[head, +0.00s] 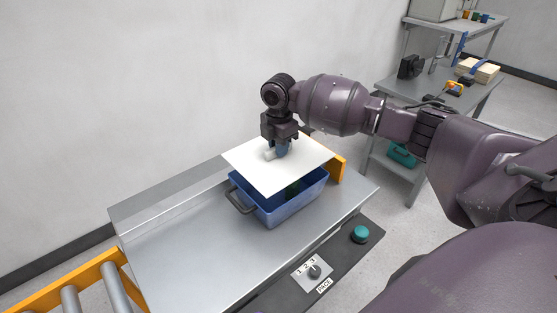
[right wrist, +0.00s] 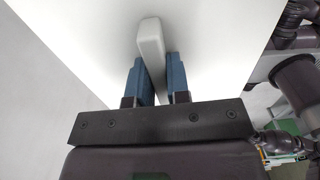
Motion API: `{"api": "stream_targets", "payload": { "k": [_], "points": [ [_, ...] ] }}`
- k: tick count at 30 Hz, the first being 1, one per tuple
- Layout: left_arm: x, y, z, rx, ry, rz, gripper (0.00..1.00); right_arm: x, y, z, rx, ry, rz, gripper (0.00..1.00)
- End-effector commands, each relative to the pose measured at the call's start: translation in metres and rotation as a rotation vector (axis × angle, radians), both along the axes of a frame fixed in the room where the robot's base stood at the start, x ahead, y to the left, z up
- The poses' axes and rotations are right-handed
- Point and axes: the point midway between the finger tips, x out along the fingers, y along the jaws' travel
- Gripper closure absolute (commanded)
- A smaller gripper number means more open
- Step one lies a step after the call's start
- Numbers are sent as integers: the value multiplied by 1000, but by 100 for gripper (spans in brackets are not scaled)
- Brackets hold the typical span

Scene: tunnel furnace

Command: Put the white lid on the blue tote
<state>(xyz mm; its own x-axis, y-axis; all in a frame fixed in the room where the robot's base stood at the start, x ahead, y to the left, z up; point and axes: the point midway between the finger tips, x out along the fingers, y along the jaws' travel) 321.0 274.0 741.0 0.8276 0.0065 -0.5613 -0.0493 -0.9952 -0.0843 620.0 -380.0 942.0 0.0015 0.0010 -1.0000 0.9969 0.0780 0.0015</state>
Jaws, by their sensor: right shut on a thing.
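The white lid (head: 290,172) is a flat white sheet with a raised bar handle (right wrist: 151,42). It is over the blue tote (head: 284,208), turned at an angle to it and partly above its opening. The tote stands on the grey metal surface, with a dark handle at its left end; something dark shows inside. My right gripper (head: 281,150) points down and is shut on the lid's handle, with its blue fingers on either side of it in the right wrist view (right wrist: 159,82). The lid appears raised above the rim at the front. My left gripper is not in view.
The metal surface (head: 180,240) is clear left of the tote. An orange guard (head: 338,170) stands just behind the tote's right end. A control panel with a teal button (head: 360,234) and a dial is at the front edge. An orange roller frame (head: 85,283) is lower left.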

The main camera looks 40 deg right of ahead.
Motion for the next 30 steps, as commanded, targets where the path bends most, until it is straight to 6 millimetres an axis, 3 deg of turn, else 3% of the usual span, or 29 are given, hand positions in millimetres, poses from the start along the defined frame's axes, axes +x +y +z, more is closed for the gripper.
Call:
{"api": "stream_targets", "payload": {
  "k": [8, 30],
  "points": [
    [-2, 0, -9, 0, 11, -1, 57, -1, 0, -45, 1, 5, 1, 100],
    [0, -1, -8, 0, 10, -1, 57, 0, 0, -57, 1, 1, 1, 100]
  ]
}}
